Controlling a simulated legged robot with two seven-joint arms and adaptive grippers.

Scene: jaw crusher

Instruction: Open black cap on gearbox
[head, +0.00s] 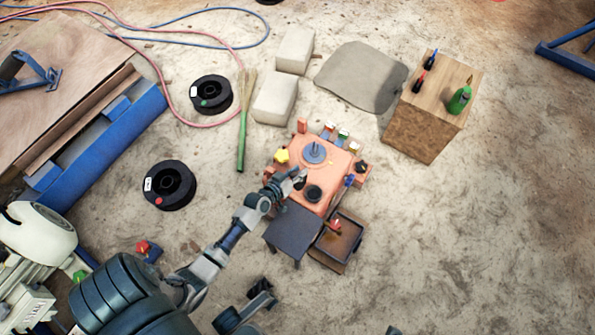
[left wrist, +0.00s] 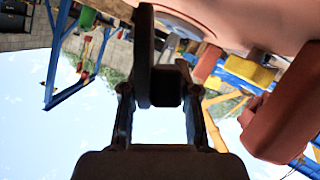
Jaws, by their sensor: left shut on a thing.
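The orange gearbox (head: 334,170) stands on the floor near the middle of the head view, with a blue disc on top. My left gripper (head: 299,179) is at its near left side. In the left wrist view, the left gripper (left wrist: 163,97) is shut on the black cap (left wrist: 143,55), a dark disc seen edge-on with a block-like knob between the fingers. A dark round opening or ring (head: 313,193) shows on the gearbox just right of the gripper. I cannot tell whether the cap is still attached. My right gripper (head: 262,293) seems to show low in the head view; its fingers are unclear.
A dark table-like plate (head: 292,230) and an open brown tray (head: 340,240) adjoin the gearbox's near side. A wooden box (head: 425,130) with a green bottle stands right. Black spools (head: 169,186) and pale blocks (head: 275,98) lie around. The floor at right is clear.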

